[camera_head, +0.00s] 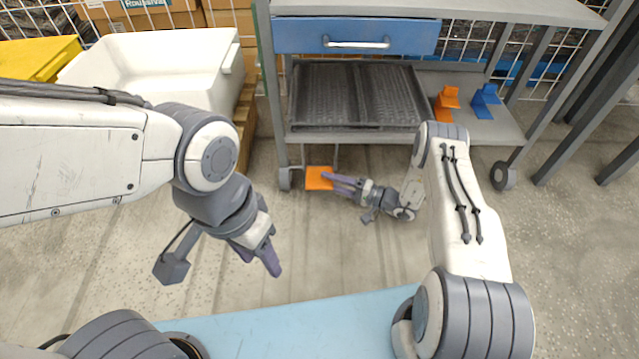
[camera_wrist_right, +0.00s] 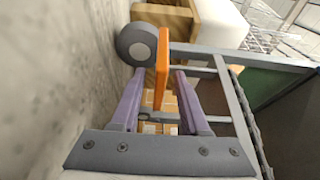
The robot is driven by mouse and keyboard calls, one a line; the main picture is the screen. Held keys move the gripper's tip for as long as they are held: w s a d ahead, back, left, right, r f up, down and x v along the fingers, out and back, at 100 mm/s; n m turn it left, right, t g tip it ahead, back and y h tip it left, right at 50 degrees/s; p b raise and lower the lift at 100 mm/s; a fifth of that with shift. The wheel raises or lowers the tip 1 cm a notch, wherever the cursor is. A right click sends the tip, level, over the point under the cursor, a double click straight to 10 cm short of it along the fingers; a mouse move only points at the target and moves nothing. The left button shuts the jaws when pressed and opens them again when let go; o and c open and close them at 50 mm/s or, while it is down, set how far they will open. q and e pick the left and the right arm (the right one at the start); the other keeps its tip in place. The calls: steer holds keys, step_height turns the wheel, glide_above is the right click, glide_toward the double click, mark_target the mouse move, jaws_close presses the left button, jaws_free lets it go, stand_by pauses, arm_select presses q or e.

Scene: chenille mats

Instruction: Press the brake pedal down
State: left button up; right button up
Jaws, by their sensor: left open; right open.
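The orange brake pedal (camera_head: 318,178) sits low at the front left of the grey cart, beside the caster wheel (camera_head: 285,178). In the right wrist view the pedal (camera_wrist_right: 162,65) shows as a thin orange plate seen edge-on, between the two purple fingers. My right gripper (camera_head: 342,183) is open, low near the floor, with its fingertips at the pedal's right edge. I cannot tell whether a finger touches it. My left gripper (camera_head: 261,261) is open and empty, hanging over the floor to the left, apart from the cart.
The cart has a blue drawer (camera_head: 356,36) and a dark ribbed tray (camera_head: 410,112) on its shelf. An orange bracket (camera_head: 446,102) and a blue bracket (camera_head: 485,101) stand right of the tray. A white tub (camera_head: 150,62) is at the left. The floor between my arms is clear.

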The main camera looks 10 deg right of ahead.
mark_target(320, 178)
steer(key=shift+b+x, duration=0.65)
steer(key=shift+x, duration=1.15)
jaws_close()
